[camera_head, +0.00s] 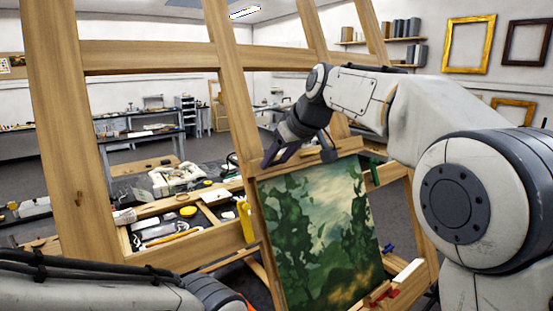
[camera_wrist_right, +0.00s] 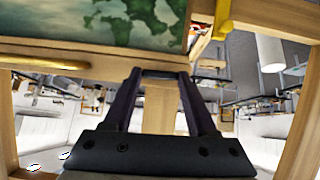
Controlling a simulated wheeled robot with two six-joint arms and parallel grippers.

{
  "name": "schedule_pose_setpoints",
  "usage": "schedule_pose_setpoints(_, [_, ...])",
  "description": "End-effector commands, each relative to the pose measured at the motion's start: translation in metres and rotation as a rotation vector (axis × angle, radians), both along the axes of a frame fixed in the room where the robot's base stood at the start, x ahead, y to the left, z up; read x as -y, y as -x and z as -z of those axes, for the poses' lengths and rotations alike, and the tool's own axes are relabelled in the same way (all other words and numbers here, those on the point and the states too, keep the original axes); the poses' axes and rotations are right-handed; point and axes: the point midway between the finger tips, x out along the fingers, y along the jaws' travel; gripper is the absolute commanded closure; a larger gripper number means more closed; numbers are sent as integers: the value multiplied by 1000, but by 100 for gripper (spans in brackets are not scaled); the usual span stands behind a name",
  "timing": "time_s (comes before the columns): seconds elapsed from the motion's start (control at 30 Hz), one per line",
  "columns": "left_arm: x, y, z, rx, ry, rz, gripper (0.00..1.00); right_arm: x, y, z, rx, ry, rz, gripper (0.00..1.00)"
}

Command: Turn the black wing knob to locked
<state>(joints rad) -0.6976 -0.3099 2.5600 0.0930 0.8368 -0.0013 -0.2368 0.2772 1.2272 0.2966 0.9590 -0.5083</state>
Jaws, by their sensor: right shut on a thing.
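My right gripper (camera_head: 298,155) reaches down to the wooden clamp bar (camera_head: 348,150) along the top of the green landscape painting (camera_head: 318,235). In the right wrist view, its two dark fingers stand on either side of a dark piece, the black wing knob (camera_wrist_right: 159,73), and the gripper is shut on it. The knob lies at the edge of the clamp bar, in front of the upright post. In the head view, I cannot tell the knob apart from the dark fingers. The knob's exact angle and any locked mark are not readable. My left gripper is out of view; only my left arm shows at the bottom left.
The wooden easel frame (camera_head: 62,150) rises around the painting. A tool tray (camera_head: 200,248) with yellow and black items stands to its left. A yellow clamp (camera_head: 246,222) is by the painting's left edge. Gilt frames (camera_head: 468,44) hang on the right wall.

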Motion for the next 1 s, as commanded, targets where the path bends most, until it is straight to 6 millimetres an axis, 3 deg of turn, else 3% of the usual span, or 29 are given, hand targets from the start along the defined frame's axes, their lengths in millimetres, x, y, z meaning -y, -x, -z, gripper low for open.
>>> schedule_pose_setpoints(0.67, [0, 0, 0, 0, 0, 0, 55, 1, 1, 5, -44, -39, 23, 98])
schedule_pose_setpoints(0.7, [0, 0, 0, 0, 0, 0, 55, 1, 1, 5, -44, -39, 23, 27])
schedule_pose_setpoints(0.73, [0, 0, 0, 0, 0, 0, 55, 1, 1, 5, -44, -39, 23, 16])
schedule_pose_setpoints(1.0, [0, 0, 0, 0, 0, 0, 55, 0, 0, 2, -37, -40, 23, 12])
